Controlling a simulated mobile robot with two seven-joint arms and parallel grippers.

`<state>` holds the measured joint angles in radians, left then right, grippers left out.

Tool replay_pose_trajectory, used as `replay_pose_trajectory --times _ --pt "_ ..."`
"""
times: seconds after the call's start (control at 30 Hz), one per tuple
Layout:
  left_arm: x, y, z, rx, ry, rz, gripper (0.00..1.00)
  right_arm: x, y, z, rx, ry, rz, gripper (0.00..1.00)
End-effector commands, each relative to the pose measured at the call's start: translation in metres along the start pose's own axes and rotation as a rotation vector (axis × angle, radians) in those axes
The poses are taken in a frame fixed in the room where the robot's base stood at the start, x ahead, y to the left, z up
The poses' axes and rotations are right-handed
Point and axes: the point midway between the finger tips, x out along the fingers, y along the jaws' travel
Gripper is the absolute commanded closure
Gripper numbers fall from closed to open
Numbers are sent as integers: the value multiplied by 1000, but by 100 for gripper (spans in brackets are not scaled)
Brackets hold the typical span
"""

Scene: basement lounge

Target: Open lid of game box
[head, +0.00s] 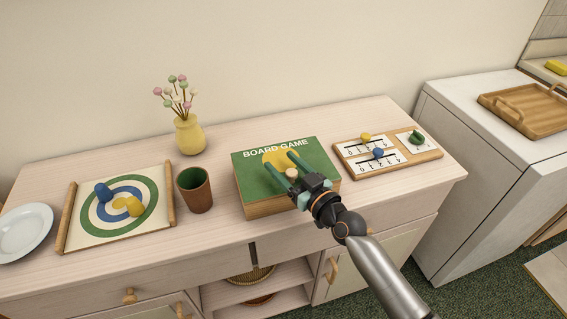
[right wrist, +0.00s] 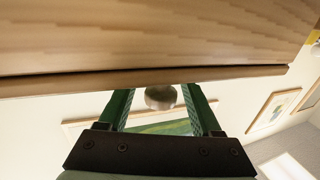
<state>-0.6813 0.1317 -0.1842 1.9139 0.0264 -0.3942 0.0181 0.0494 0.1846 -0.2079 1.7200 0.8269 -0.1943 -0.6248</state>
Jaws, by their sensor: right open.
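The game box (head: 254,184) sits shut on the cabinet top, with a green lid reading "BOARD GAME", a yellow circle and wooden sides. My right gripper (head: 279,158) is over the lid in the head view, its green fingers open and pointing toward the back. A small round light knob (head: 292,173) shows between the fingers. In the right wrist view the knob (right wrist: 160,97) is between the two open fingers (right wrist: 160,92), with visible gaps at its sides. A wooden face with a dark seam (right wrist: 150,74) fills the top of that view. My left gripper is out of view.
On the cabinet top (head: 230,240), a brown cup (head: 195,190) stands close left of the box, with a yellow vase (head: 189,136) behind. A target board (head: 85,235) and plate (head: 25,232) lie farther left. A wooden score board (head: 400,165) lies to the right.

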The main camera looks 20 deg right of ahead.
Motion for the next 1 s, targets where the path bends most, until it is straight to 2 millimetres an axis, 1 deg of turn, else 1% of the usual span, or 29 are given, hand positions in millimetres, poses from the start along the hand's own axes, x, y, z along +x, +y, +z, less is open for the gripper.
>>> replay_pose_trajectory --times 0.1,0.33,0.9,0.93,1.0 --pt "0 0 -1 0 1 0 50 4 0 0 0 0 -1 34" --pt "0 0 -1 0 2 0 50 4 0 0 0 0 0 34" --pt "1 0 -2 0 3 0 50 3 0 0 0 0 0 98" --pt "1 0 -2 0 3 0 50 3 0 0 0 0 0 100" --pt "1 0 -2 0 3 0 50 3 0 0 0 0 0 100"
